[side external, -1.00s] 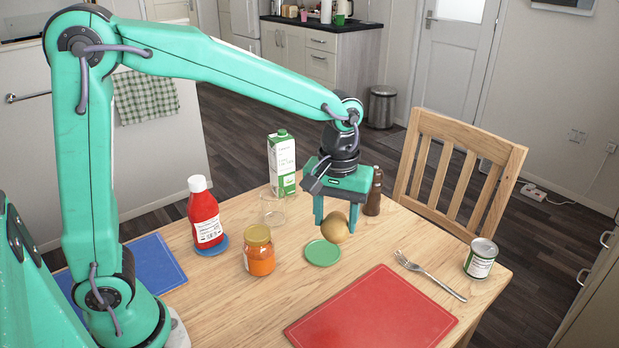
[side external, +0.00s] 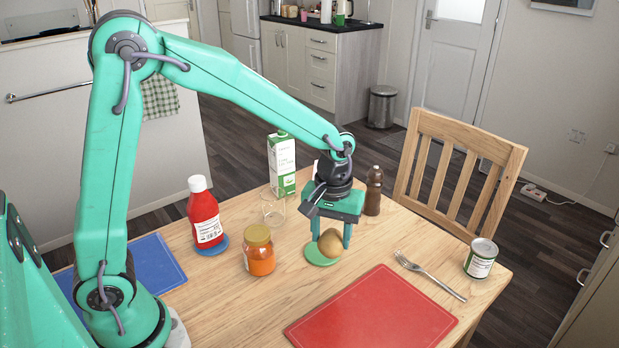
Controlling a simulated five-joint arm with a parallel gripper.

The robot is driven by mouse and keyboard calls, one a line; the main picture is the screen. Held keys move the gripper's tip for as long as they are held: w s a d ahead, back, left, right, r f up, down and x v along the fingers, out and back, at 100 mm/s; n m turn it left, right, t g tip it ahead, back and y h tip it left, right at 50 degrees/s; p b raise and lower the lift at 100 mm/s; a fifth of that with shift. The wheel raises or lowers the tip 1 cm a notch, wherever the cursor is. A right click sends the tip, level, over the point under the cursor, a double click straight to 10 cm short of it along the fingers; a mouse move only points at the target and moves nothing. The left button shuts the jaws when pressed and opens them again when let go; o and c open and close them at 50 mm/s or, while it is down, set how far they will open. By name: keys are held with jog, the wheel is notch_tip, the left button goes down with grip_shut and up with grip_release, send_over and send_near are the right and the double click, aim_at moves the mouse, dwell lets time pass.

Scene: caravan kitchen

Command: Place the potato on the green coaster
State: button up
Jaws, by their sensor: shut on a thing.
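The brown potato (side external: 331,243) is between the two fingers of my gripper (side external: 333,238), which is shut on it. The potato is low over the right part of the green coaster (side external: 315,257). I cannot tell whether its underside touches the coaster. The coaster lies flat on the wooden table, and the potato and fingers hide part of it.
An orange jar (side external: 259,250) stands close left of the coaster, with a clear glass (side external: 272,211) behind it. A ketchup bottle (side external: 205,213), a milk carton (side external: 282,163) and a pepper mill (side external: 374,191) stand around. A red board (side external: 372,309) lies in front; a fork (side external: 430,275) lies right.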

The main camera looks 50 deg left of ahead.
jog(key=w+a+f, duration=0.1)
jog(key=a, duration=0.1)
jog(key=w+a+f, duration=0.2)
jog(key=a, duration=0.1)
jog(key=w+a+f, duration=0.1)
jog(key=a+f, duration=0.1)
jog(key=shift+w+a+f, duration=0.15)
jog(key=shift+w+a, duration=0.1)
jog(key=shift+w, duration=0.05)
jog(key=shift+f, duration=2)
jog(key=shift+f, duration=0.15)
jog(key=o, duration=1)
jog(key=shift+o, duration=0.2)
notch_tip(320, 180, up, 12)
jog(key=shift+r, duration=0.2)
jog(key=shift+s, duration=0.1)
